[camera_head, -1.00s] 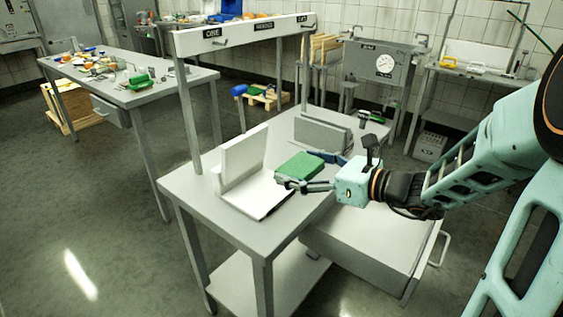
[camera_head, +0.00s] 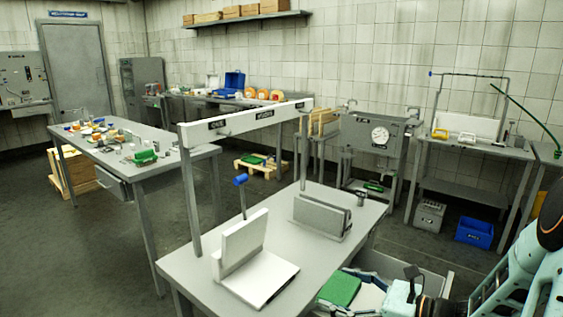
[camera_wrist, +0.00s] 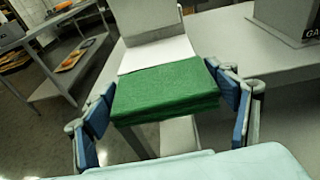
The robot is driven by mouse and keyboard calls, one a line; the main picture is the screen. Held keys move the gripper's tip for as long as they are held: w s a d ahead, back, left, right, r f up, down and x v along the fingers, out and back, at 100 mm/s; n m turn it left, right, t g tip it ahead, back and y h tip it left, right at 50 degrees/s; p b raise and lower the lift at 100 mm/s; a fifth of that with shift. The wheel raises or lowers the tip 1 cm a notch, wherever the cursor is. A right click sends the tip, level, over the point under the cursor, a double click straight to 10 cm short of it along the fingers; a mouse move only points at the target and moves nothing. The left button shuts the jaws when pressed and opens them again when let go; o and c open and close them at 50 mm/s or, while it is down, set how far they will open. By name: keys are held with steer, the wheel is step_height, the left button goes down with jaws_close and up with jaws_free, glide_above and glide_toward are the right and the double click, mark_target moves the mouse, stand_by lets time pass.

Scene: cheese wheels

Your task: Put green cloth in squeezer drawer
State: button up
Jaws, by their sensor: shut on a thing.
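The green cloth (camera_head: 340,288) is a thick folded block. My gripper (camera_head: 338,292) is shut on it, with a blue-padded finger at each side. The wrist view also shows the cloth (camera_wrist: 165,88) level between the fingers (camera_wrist: 165,100). The drawer (camera_head: 427,274) is pulled out from the grey table's right side. In the head view the cloth is over the drawer area, beside the table edge. Its height above the drawer cannot be told. Most of the drawer is hidden by my gripper or cut off by the frame.
The grey table (camera_head: 205,270) has a labelled overhead bar (camera_head: 245,120). A white L-shaped stand (camera_head: 262,282) and a grey upright block (camera_head: 318,215) stand on it. A cluttered table (camera_head: 185,138) is at the left. A dial machine (camera_head: 375,145) stands behind.

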mark_target(340, 287)
step_height(340, 287, up, 16)
steer(key=p, duration=1.9)
steer(key=shift+f+p, duration=0.25)
steer(key=shift+p, duration=0.1)
